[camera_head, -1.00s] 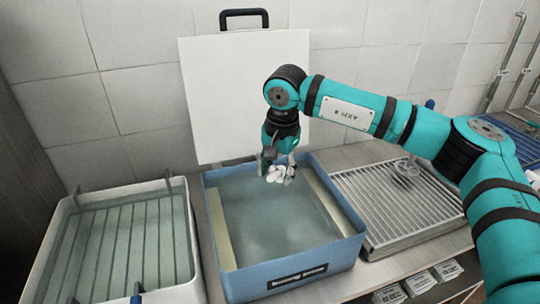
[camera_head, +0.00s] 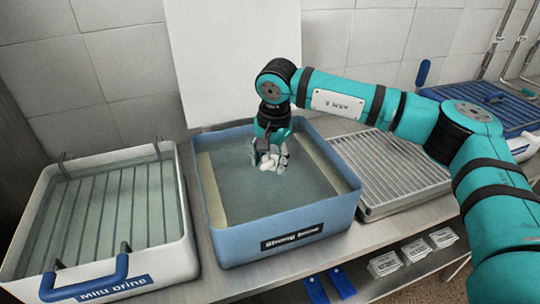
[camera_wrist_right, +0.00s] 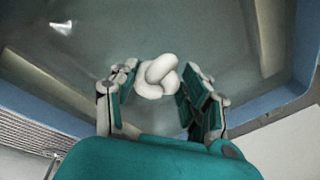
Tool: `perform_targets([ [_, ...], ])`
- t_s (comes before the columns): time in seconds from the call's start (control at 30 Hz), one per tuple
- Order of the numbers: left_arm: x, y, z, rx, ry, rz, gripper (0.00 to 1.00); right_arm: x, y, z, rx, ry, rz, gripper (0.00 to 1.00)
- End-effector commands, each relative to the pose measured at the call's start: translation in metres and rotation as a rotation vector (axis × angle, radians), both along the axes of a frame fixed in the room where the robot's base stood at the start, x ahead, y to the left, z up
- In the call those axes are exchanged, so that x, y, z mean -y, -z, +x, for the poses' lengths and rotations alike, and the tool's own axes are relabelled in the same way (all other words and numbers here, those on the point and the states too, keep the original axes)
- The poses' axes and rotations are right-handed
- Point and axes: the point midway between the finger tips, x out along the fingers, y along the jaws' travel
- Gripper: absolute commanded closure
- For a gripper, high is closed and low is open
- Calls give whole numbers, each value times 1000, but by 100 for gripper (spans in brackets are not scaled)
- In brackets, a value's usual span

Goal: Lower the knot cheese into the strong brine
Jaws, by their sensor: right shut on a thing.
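The knot cheese (camera_head: 268,162) is a small white knotted lump. My right gripper (camera_head: 270,158) is shut on it over the blue tub of strong brine (camera_head: 290,240), labelled "Strong brine". In the right wrist view the cheese (camera_wrist_right: 156,77) sits between the fingertips of my right gripper (camera_wrist_right: 160,85), with grey liquid behind it. I cannot tell whether the cheese touches the liquid. My left gripper does not show.
A white tub labelled "Mild brine" (camera_head: 100,285) with a wire rack and blue handle stands at the left. A metal draining rack (camera_head: 385,170) stands to the right. Small labelled boxes (camera_head: 415,252) sit on a lower shelf. A white board (camera_head: 225,60) stands behind.

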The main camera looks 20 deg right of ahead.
Motion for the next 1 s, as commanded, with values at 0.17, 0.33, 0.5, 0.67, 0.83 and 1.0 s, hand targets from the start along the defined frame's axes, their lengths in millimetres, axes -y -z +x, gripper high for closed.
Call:
perform_targets([
  [0.17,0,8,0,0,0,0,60,0,10,0,1,-1,0,85],
  [0.33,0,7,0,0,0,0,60,0,9,0,0,-1,1,85],
  [0.5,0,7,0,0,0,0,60,0,9,0,0,-1,0,42],
  [0.67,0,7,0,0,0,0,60,0,9,0,0,-1,0,27],
  [0.83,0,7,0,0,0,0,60,0,9,0,-1,-1,1,24],
  [1.0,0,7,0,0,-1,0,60,0,9,0,0,0,0,4],
])
